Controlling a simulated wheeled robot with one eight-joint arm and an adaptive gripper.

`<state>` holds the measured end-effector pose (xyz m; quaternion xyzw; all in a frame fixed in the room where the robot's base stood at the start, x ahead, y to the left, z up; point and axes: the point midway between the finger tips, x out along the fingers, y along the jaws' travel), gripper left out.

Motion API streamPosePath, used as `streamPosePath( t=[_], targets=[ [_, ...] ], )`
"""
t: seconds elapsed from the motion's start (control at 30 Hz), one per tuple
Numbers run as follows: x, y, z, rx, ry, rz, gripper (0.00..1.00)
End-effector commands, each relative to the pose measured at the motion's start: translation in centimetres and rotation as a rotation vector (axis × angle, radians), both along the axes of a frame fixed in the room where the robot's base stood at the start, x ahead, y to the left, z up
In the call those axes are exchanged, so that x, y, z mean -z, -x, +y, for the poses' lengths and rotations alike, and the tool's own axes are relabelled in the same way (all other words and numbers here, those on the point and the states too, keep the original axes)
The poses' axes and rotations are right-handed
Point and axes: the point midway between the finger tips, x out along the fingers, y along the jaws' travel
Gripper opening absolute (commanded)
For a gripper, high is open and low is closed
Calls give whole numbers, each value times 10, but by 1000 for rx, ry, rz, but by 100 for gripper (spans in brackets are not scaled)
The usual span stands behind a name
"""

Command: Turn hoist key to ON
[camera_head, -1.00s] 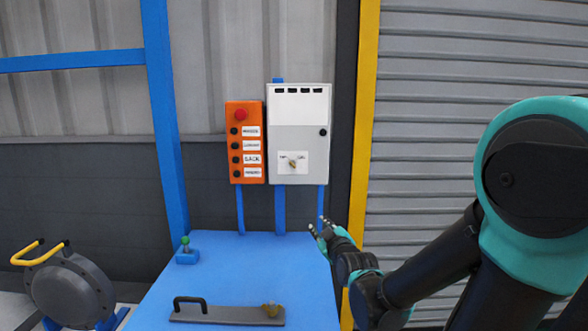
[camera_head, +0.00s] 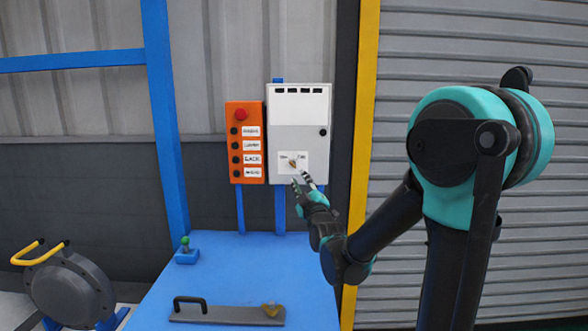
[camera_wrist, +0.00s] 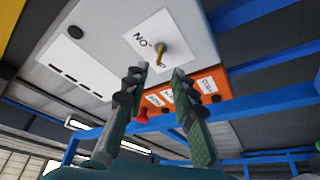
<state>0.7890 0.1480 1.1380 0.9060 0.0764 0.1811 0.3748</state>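The hoist key (camera_head: 293,163) is a small brass-coloured key on a white label plate, low on the front of the light grey control box (camera_head: 299,110). In the wrist view the key (camera_wrist: 160,54) stands out from the plate, beside printed letters that look like "NO" or "ON". My gripper (camera_head: 302,179) is just below and slightly right of the key in the head view. In the wrist view my gripper (camera_wrist: 160,72) has its two fingers apart with nothing between them. The key shows just beyond the gap between the tips and looks untouched.
An orange button box (camera_head: 244,142) with a red button hangs left of the grey box. A grey round flanged shell (camera_head: 70,288) stands at left.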

Motion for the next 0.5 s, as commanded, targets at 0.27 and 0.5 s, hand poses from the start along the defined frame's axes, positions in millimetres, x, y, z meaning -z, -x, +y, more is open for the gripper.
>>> streamPosePath(
  t=[0.27, 0.5],
  targets=[
    [-14, -49, 14, 1, 2, -1, 26],
    [-21, -72, 21, 1, 1, 0, 26]
  ],
)
